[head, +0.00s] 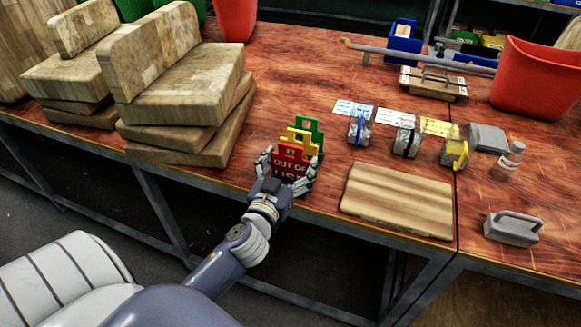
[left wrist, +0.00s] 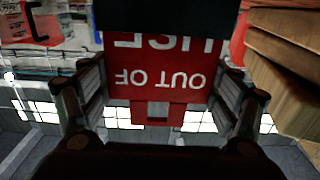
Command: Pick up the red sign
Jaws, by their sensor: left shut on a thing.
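The red sign (head: 291,162) with white "OUT OF USE" lettering stands near the front edge of the table, in front of a yellow sign (head: 301,139) and a green sign (head: 312,127). My left gripper (head: 289,174) is shut on the red sign, with one finger at each side of it. In the left wrist view the red sign (left wrist: 158,83) fills the space between the fingers, its lettering upside down. The sign's lower part is partly hidden by the gripper in the head view. My right gripper is not in view.
Stacked wooden blocks (head: 186,102) stand close on the left. A wooden board (head: 398,201) lies to the right, with a grey weight-like block (head: 512,229) beyond it.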

